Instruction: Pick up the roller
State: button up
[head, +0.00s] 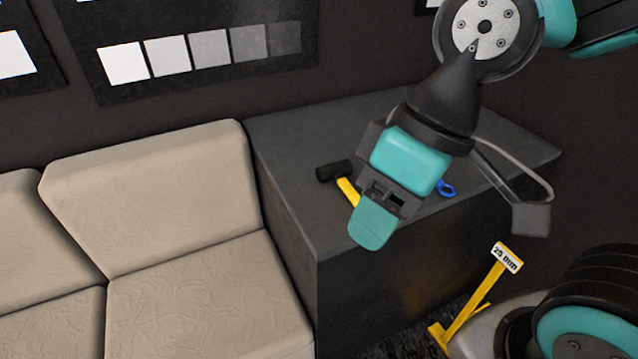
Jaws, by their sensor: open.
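A tool with a black cylindrical head and a yellow handle, which looks like the roller (335,171), lies on top of the dark grey cabinet (290,160), near its left side. My gripper (376,215) points down over the cabinet's front edge, just right of the roller. It is open and nothing shows between its jaws. In this view it covers the lower end of the yellow handle. I cannot tell whether it touches the handle.
A blue ring-shaped tool (446,188) lies on the cabinet behind my gripper. A beige sofa (160,200) stands close against the cabinet's left side. A yellow piece with a "25 mm" label (507,257) stands at lower right. The cabinet's back part is clear.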

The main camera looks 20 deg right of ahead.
aim_at(337, 170)
jog(key=u, duration=1.95)
jog(key=k, duration=0.85)
jog(key=z, duration=1.2)
jog(key=i, duration=0.5)
